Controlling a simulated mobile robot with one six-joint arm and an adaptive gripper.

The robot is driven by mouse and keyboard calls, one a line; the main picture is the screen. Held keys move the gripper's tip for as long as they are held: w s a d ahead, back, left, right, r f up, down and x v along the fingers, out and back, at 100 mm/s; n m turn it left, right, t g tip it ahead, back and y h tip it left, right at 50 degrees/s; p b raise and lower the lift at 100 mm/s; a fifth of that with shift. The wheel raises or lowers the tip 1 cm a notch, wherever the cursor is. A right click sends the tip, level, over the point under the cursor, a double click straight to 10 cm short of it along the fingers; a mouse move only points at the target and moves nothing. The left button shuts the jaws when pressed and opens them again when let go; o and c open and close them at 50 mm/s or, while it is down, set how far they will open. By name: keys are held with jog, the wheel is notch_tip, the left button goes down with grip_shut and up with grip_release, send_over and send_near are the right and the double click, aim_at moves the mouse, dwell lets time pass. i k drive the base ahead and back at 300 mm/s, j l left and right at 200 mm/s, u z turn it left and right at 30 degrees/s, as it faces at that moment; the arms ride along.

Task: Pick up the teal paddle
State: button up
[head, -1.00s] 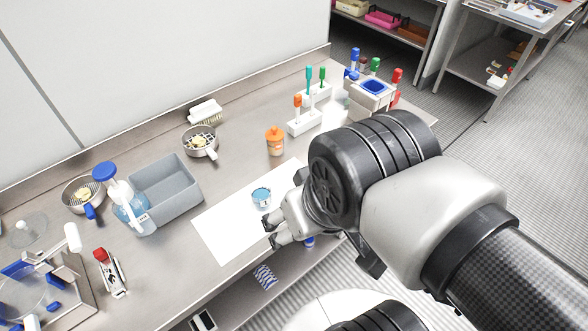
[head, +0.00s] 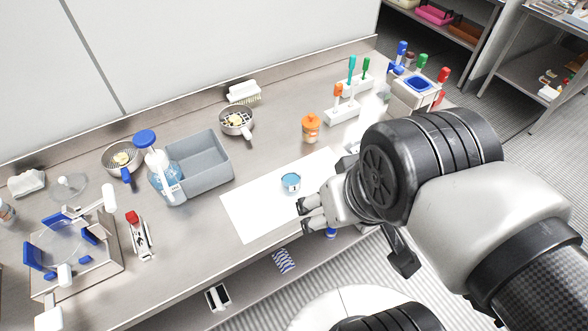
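The teal paddle (head: 351,68) stands upright, teal handle up, in a white rack (head: 343,112) at the back right of the bench in the head view. A green-handled one (head: 366,67) and an orange-handled one (head: 338,90) stand close to it. The lower part of the teal paddle is hard to make out. My gripper (head: 304,217) is over the front edge of the white mat (head: 250,212), well in front of the rack. Its two fingertips are apart with nothing seen between them.
A small blue cup (head: 291,182) sits on the mat just beyond my gripper. An orange-capped jar (head: 311,128) stands between mat and rack. A box with coloured handles (head: 414,93) is right of the rack.

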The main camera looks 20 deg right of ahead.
aim_at(352, 64)
jog(key=i+l, duration=0.15)
jog(key=l, duration=0.2)
jog(key=i+l, duration=0.15)
jog(key=l, duration=0.2)
jog(key=i+l, duration=0.15)
jog(key=l, duration=0.2)
jog(key=i+l, duration=0.15)
jog(key=l, duration=0.25)
jog(key=i+l, duration=0.15)
jog(key=l, duration=0.2)
jog(key=i+l, duration=0.15)
jog(key=l, duration=0.2)
jog(key=i+l, duration=0.15)
jog(key=l, duration=0.2)
